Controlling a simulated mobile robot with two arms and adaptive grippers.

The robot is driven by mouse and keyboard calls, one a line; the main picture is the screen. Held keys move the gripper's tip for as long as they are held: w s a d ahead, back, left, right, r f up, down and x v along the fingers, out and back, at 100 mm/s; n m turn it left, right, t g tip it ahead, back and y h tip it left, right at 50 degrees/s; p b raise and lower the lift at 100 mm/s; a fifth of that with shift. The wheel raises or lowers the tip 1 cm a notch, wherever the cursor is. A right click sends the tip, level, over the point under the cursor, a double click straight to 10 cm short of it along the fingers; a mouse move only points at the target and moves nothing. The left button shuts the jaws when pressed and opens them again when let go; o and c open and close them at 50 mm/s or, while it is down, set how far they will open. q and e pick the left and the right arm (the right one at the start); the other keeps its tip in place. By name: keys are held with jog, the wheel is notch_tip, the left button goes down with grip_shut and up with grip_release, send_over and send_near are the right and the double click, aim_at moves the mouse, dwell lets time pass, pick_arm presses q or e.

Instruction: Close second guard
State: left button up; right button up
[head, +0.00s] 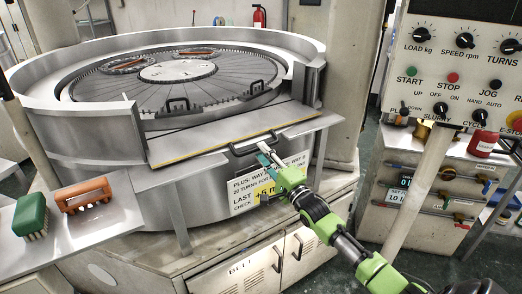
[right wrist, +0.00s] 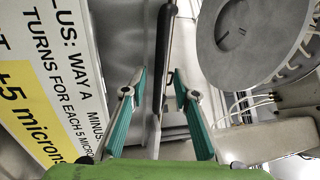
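The round lapping machine has a pale raised guard wall (head: 90,120) around its plate, with an opening at the front. A flat grey metal flap (head: 235,131) with a yellowish edge lies across that opening, sloping outward. A dark bar handle (head: 252,144) shows at its front edge; the same kind of dark bar appears in the right wrist view (right wrist: 165,40). My right gripper (head: 268,157) is close below this handle. In the right wrist view its teal fingers (right wrist: 155,74) are apart, with the bar ahead and between them; contact is unclear. My left gripper is out of view.
A control panel (head: 464,66) with knobs and buttons stands at right, above a cabinet with a red container (head: 483,143). A side shelf (head: 110,215) at left holds a green brush (head: 31,214) and an orange-brown brush (head: 84,194). A white and yellow notice (head: 250,196) is below the flap.

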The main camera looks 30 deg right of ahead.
jog(key=shift+w+r, duration=0.15)
jog(key=shift+w, duration=0.7)
grip_shut()
jog(key=shift+r, duration=0.15)
